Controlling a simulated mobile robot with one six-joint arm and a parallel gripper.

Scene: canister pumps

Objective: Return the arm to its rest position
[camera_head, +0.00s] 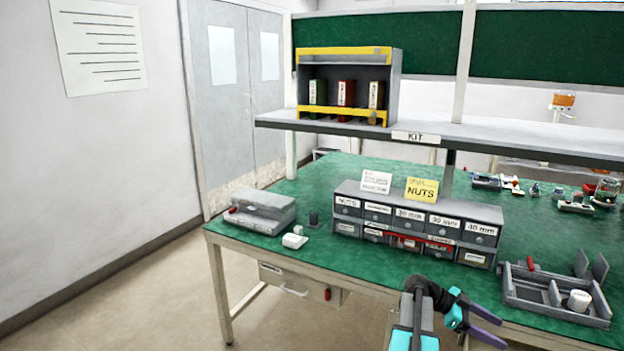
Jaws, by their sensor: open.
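My arm (416,315) rises from the bottom of the head view, with teal and grey links and a dark elbow. It bends over to the right at the table's front edge. My gripper (502,334) is at its end, with two purple fingers pointing right and slightly down. The fingers are spread apart and I see nothing between them. It is in front of the green-topped workbench (350,265), below and left of an open grey tray (546,305). I cannot tell whether it touches the bench edge.
A grey drawer cabinet (488,215) with labelled drawers stands on the bench. A grey case (262,206) and a small white part (294,238) are at the left. A shelf (345,127) holding a grey rack (396,85) crosses above. Open floor (120,290) lies left of the bench.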

